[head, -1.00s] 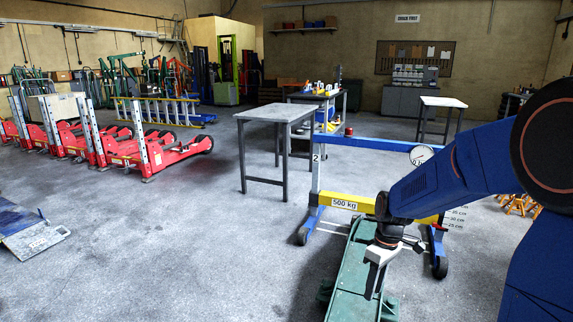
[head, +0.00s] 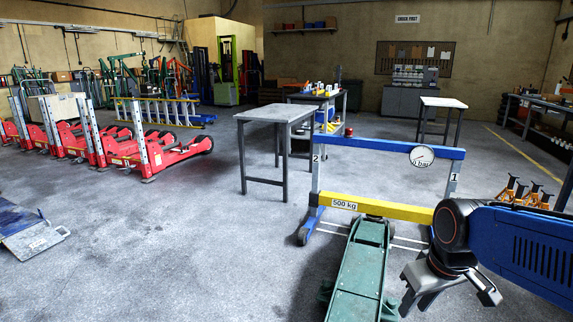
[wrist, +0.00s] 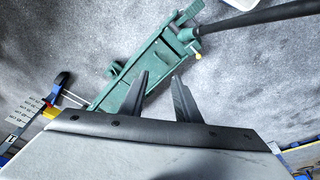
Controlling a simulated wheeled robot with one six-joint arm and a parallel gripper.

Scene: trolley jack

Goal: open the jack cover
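The green trolley jack (head: 352,275) lies on the floor, partly under the blue and yellow lifting frame. Its long flat green cover (head: 367,240) looks closed. In the wrist view the jack (wrist: 132,90) runs diagonally, with a dark handle (wrist: 255,18) rising from its far end. My gripper (head: 450,297) is to the right of the jack in the head view, apart from it in the picture.
The lifting frame (head: 400,210) with a gauge and a 500 kg label stands over the jack's far end. A grey table (head: 272,116) stands behind. Orange axle stands (head: 525,193) are at the right, red jacks (head: 160,152) at the left. The floor left of the jack is clear.

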